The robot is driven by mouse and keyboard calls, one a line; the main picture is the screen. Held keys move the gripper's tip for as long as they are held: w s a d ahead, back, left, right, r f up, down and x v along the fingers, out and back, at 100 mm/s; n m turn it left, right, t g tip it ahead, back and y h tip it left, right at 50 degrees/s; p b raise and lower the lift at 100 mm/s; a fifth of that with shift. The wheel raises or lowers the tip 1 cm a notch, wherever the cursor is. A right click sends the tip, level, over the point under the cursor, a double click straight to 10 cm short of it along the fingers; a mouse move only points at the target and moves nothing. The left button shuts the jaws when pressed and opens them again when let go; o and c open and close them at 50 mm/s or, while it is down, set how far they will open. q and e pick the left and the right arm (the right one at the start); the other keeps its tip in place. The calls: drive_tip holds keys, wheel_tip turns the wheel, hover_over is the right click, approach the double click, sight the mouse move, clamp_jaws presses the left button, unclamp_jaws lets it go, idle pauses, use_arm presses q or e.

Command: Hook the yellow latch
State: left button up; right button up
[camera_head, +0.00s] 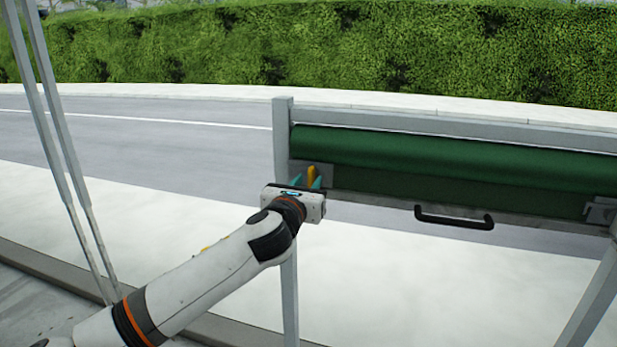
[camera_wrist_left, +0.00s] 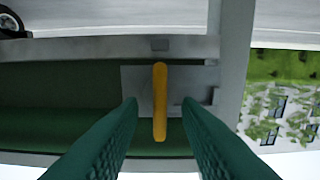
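The yellow latch (camera_head: 311,174) is at the left end of the green roller panel, on a grey plate by the upright post. In the left wrist view the yellow latch (camera_wrist_left: 160,100) is a long narrow bar standing out against the grey plate (camera_wrist_left: 136,90). My left gripper (camera_head: 308,182) is at the latch. In the left wrist view its two green fingers (camera_wrist_left: 160,104) are apart, one on each side of the latch, with a visible gap on both sides. My right gripper is not in view.
The green roller panel (camera_head: 450,158) hangs in a grey frame with an upright post (camera_head: 283,140) at its left. A black handle (camera_head: 454,218) is on its lower edge. Thin grey poles (camera_head: 55,130) stand at the left. A road and hedge (camera_head: 330,45) lie beyond.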

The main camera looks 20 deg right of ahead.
use_arm(q)
drive_tip(key=shift+w+d, duration=0.45)
drive_tip(key=shift+w, duration=0.1)
clamp_jaws()
